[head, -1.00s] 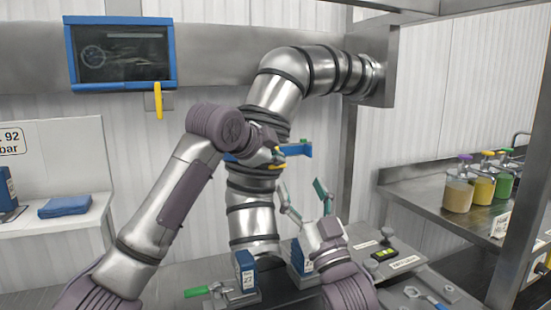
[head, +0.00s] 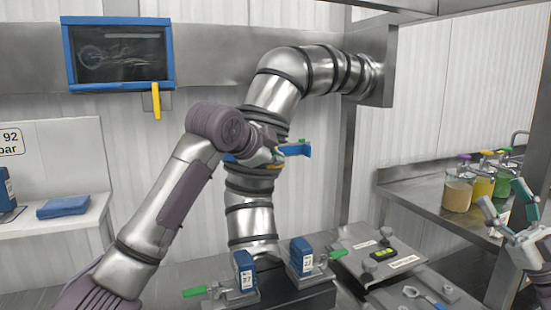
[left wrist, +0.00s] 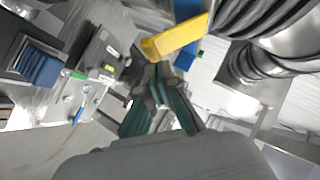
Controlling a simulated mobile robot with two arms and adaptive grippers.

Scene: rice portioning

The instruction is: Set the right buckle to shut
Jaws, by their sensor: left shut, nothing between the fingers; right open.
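A blue clamp with yellow parts (head: 298,149) sits around the upright steel pipe, with its blue end sticking out to the right. I take its right side for the right buckle; my gripper hides much of it, and I cannot tell whether it is shut. My left gripper (head: 274,154) is at the front of the clamp, shut and empty. In the left wrist view, its teal fingers (left wrist: 158,88) are together, close to a yellow bar (left wrist: 176,38); contact is unclear. My right gripper (head: 507,203) is open and empty at the far right.
Two blue blocks, the left (head: 244,270) and right (head: 302,256), stand by green handles below the pipe. A dark blue-framed panel (head: 121,54) hangs upper left. Sauce jars (head: 458,190) stand on the right counter. A blue folded cloth (head: 63,207) lies on the left shelf.

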